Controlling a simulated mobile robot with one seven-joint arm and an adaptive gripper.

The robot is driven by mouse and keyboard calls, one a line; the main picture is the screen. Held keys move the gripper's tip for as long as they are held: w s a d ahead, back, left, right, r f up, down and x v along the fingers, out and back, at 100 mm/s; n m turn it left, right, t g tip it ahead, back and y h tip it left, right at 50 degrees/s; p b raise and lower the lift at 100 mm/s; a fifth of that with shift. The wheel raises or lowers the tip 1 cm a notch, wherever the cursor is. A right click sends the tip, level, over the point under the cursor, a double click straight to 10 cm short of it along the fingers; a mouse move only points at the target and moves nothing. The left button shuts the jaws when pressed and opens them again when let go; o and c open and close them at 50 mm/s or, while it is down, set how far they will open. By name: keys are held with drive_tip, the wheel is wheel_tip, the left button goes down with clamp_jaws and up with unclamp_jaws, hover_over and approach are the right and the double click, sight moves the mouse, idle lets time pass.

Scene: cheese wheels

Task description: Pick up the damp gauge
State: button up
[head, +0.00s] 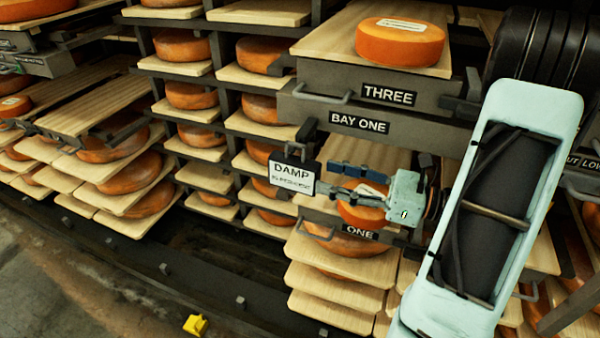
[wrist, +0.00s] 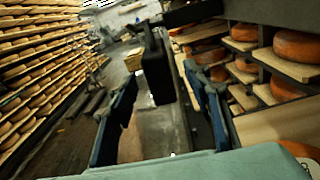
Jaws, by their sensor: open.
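The damp gauge (head: 292,176) is a small dark box with a white face marked "DAMP". It hangs at the front of the rack, left of the shelf labelled "ONE". In the wrist view its dark side (wrist: 157,68) shows ahead, between the two fingertips in the picture. My gripper (head: 333,178) reaches leftward in front of the rack, with its fingertips close to the right side of the gauge. The fingers are apart, also in the wrist view (wrist: 160,95), and hold nothing. I cannot tell whether a finger touches the gauge.
The drawer labelled "THREE" (head: 388,93) and the "BAY ONE" beam (head: 358,123) are above my gripper. An orange cheese (head: 400,42) sits on the top board. Wooden boards (head: 335,268) jut out below. A yellow object (head: 195,325) lies on the open floor.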

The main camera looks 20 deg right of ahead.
sight(296, 169)
drive_tip(key=x, duration=0.8)
drive_tip(key=shift+a+r, duration=0.1)
drive_tip(key=shift+a, duration=0.15)
clamp_jaws()
